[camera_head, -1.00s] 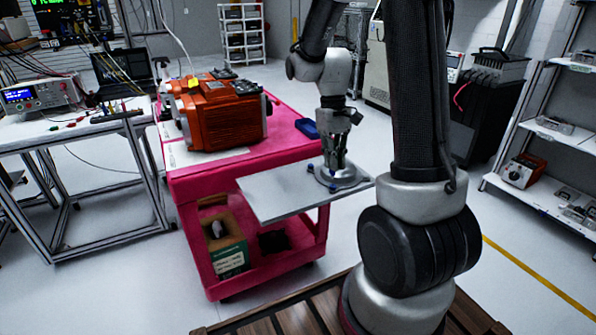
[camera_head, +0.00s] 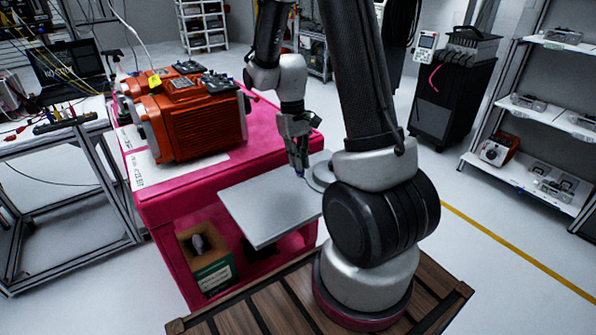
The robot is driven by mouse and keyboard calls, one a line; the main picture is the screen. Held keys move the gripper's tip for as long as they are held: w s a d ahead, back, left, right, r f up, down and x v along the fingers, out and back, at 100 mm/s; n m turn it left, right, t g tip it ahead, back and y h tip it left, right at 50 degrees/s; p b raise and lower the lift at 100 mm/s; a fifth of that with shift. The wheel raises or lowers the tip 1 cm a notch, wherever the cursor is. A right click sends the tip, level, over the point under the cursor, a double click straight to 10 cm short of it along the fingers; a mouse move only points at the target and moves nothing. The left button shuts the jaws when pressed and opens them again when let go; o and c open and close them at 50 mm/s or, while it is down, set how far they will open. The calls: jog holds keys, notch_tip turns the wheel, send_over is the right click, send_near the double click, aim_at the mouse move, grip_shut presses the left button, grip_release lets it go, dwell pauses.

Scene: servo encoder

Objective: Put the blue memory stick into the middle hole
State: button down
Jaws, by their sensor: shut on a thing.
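My gripper (camera_head: 299,168) points down over the silver plate (camera_head: 258,208) on the pink cart, just left of a round grey metal piece (camera_head: 320,172). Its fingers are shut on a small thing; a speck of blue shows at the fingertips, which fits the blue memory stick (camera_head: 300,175). The stick is mostly hidden by the fingers. The round piece is partly hidden behind my arm. I cannot make out any holes, nor whether the stick touches the plate.
A big orange machine (camera_head: 195,122) stands on the pink cart (camera_head: 165,205), left of my arm. A box (camera_head: 207,262) sits on the lower shelf.

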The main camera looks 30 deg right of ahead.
aim_at(299, 177)
jog(key=shift+w+x, duration=0.2)
jog(key=shift+x, duration=0.7)
jog(key=shift+w+x, duration=0.2)
jog(key=shift+x, duration=0.7)
jog(key=shift+s+f, duration=0.15)
jog(key=shift+f, duration=0.05)
jog(key=c, duration=1.6)
grip_release()
jog(key=shift+o, duration=0.2)
